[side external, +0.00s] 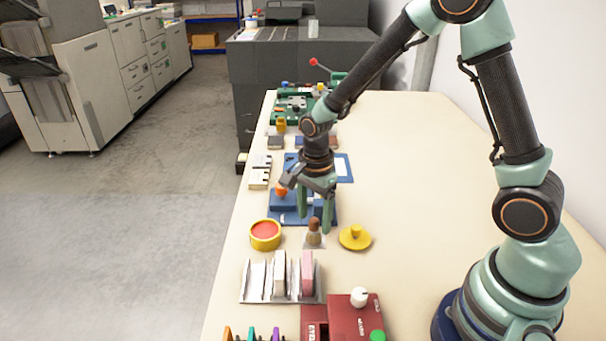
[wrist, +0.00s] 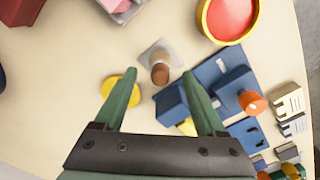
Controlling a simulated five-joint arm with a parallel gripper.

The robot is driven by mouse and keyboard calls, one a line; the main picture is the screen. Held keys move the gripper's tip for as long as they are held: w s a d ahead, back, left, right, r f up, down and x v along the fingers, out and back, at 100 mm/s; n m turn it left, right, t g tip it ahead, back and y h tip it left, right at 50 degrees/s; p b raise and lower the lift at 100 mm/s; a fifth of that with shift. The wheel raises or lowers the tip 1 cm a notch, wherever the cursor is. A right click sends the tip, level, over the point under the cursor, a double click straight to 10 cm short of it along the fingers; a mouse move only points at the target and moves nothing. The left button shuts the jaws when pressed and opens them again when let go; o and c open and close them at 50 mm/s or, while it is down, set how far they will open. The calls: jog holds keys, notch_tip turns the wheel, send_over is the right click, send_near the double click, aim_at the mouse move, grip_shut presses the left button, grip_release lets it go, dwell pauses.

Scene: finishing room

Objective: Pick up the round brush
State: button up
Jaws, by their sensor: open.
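The round brush (side external: 314,236), a small upright piece with a brown rounded handle, stands on the cream table between a yellow tin and a yellow lid. In the wrist view its brown top (wrist: 159,70) shows near the middle, with a pale grey square patch around its foot. My gripper (side external: 314,226) points down with its two green fingers apart. In the wrist view the gripper (wrist: 160,80) is open and empty, and the brush top appears between the fingertips. I cannot tell whether the fingertips are level with the handle or still above it.
The yellow tin with red contents (side external: 265,235) is left of the brush, the yellow knobbed lid (side external: 355,239) right. A blue fixture (side external: 284,214) lies behind. A slotted metal rack (side external: 256,282) and a red box (side external: 342,323) stand in front. The table's right side is clear.

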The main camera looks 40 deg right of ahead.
aim_at(314, 219)
jog(key=shift+f, duration=1.45)
jog(key=shift+c, duration=0.3)
grip_shut()
notch_tip(314, 219, up, 20)
